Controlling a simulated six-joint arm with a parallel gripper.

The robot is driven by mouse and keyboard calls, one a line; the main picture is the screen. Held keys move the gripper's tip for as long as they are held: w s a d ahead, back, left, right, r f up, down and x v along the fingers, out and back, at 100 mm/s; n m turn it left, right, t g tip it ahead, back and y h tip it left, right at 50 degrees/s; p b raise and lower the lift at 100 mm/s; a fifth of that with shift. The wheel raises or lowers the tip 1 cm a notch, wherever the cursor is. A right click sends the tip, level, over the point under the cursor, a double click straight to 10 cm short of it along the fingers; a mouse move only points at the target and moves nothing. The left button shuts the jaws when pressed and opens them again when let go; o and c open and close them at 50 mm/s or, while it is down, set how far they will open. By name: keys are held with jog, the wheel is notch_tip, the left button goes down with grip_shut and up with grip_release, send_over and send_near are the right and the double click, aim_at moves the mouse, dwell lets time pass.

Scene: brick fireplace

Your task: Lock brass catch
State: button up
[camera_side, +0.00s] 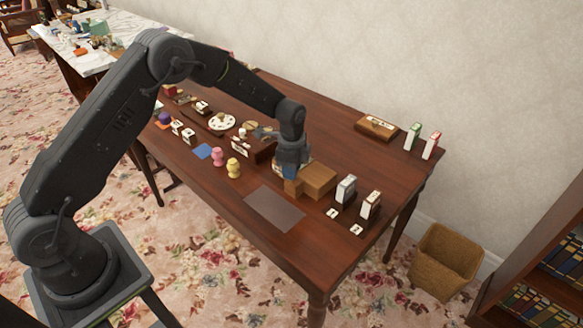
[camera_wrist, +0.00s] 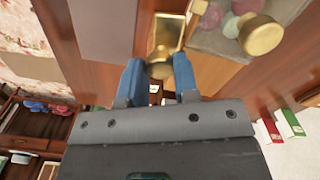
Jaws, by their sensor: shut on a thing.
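My gripper (camera_wrist: 159,78) has blue fingers, closed on a rounded brass piece, the brass catch (camera_wrist: 160,70), in the wrist view. A shiny brass plate (camera_wrist: 167,34) lies just beyond the fingertips, in line with the catch. In the side view my gripper (camera_side: 291,172) points down at the left end of a light wooden box (camera_side: 319,178), above a smaller wooden block (camera_side: 293,187). The catch itself is hidden there. Whether the catch is locked cannot be told.
A clear-topped case (camera_wrist: 218,40) with coloured balls and a brass knob (camera_wrist: 261,34) is close on the right. White boxes (camera_side: 346,188) stand right of the wooden box. Pink and yellow figures (camera_side: 233,167) stand left. A grey mat (camera_side: 274,209) lies in front, bare.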

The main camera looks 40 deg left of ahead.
jog(key=shift+m, duration=1)
jog(key=o, duration=0.9)
notch_tip(320, 180, up, 14)
jog(key=shift+f, duration=0.1)
